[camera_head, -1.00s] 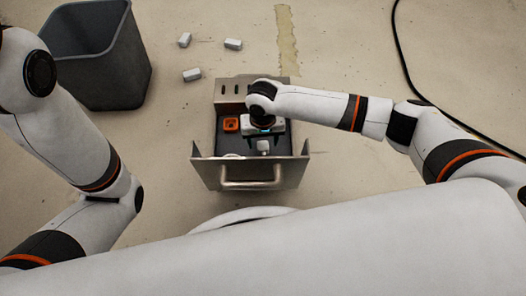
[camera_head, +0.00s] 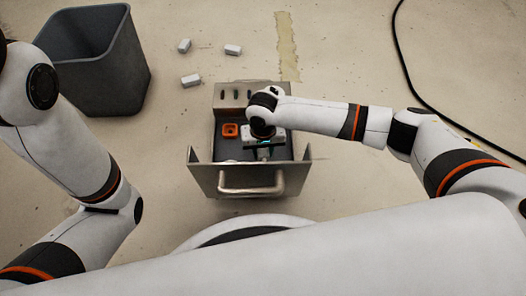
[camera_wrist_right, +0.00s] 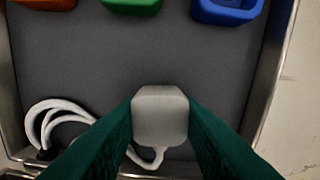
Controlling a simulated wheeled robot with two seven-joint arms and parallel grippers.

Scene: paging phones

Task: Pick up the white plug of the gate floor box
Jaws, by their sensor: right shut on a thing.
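The white plug (camera_wrist_right: 160,115) shows in the right wrist view between the two dark green fingers of my right gripper (camera_wrist_right: 160,125), which is shut on it. Its white cord (camera_wrist_right: 60,118) loops at the lower left over the grey floor of the box. In the head view my right gripper (camera_head: 264,146) is over the floor box (camera_head: 236,178), and the wrist hides most of the plug. An orange socket (camera_head: 230,130) sits in the box. Green (camera_wrist_right: 132,5) and blue (camera_wrist_right: 228,10) sockets show at the top of the wrist view. My left gripper is out of view.
A grey bin (camera_head: 100,70) stands at the upper left. Several small white blocks lie on the floor behind the box, one nearest it (camera_head: 190,80). A black cable (camera_head: 410,85) curves at the right. The box has raised metal walls and a front handle (camera_head: 252,188).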

